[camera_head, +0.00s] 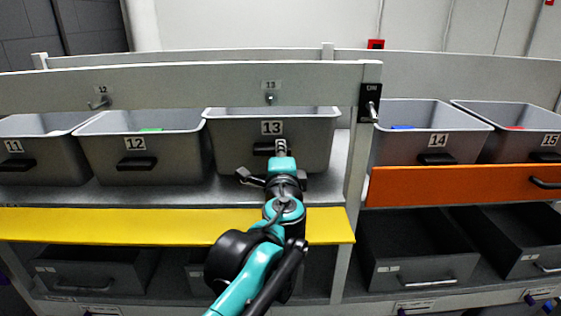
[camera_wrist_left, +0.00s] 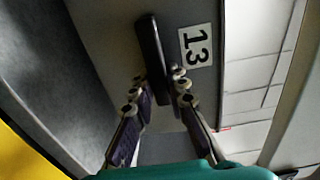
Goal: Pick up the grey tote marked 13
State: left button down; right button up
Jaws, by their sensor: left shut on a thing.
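The grey tote marked 13 (camera_head: 235,140) sits on the upper shelf between tote 12 and a shelf post. Its front with the white 13 label (camera_head: 271,128) faces me. The label shows sideways in the left wrist view (camera_wrist_left: 195,46), beside the dark handle (camera_wrist_left: 152,50). My left gripper (camera_head: 280,165) is in front of the tote, shut on its handle; the fingers (camera_wrist_left: 160,85) lie on both sides of one end of it. The arm partly hides the handle in the head view. My right gripper is not in view.
Grey tote 12 (camera_head: 103,155) stands left of tote 13, and tote 14 (camera_head: 410,145) is right of the post (camera_head: 357,150). A yellow shelf front (camera_head: 130,226) runs below. A grey rail (camera_head: 200,85) crosses above the totes. Dark drawers (camera_head: 420,270) are underneath.

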pick_arm(q)
jog(key=s+b, duration=0.3)
jog(key=s, duration=1.5)
jog(key=shift+r, duration=0.1)
